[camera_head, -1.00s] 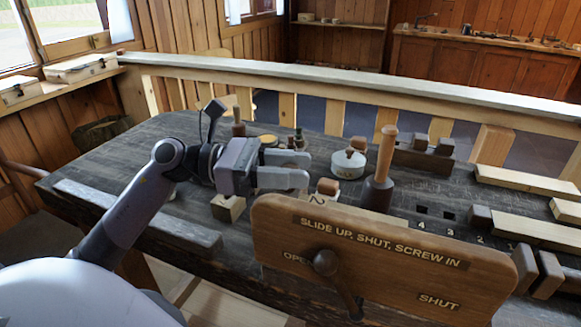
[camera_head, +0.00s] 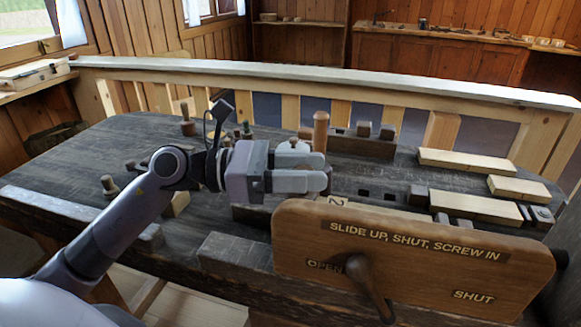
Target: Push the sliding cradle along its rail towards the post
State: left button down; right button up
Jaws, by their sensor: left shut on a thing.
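My left gripper (camera_head: 325,181) is shut at the foot of an upright turned wooden peg (camera_head: 320,131). The peg's tan upper part rises above the fingers. Its dark base is mostly hidden by them, so I cannot see the grip clearly. A light rail (camera_head: 380,215) numbered 2 at its left end runs behind the sign board. I cannot tell which part is the sliding cradle or which is the post. My right gripper is not in view.
A wooden sign board (camera_head: 420,255) with a lever (camera_head: 362,272) stands in front, marked OPEN and SHUT. A dark rack (camera_head: 360,144) and light planks (camera_head: 465,162) lie at the back right.

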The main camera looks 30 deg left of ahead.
pick_arm(q)
jog(key=shift+w+d, duration=0.15)
jog(key=shift+d, duration=0.65)
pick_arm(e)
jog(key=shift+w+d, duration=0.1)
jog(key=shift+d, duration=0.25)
pick_arm(q)
jog(key=c, duration=0.8)
grip_release()
jog(key=shift+o, duration=0.2)
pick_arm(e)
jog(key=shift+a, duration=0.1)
pick_arm(q)
jog(key=shift+s+a+f, duration=0.15)
jog(key=shift+s+a, duration=0.05)
jog(key=shift+a, duration=0.3)
jog(key=b+v, duration=0.2)
jog(key=v, duration=0.4)
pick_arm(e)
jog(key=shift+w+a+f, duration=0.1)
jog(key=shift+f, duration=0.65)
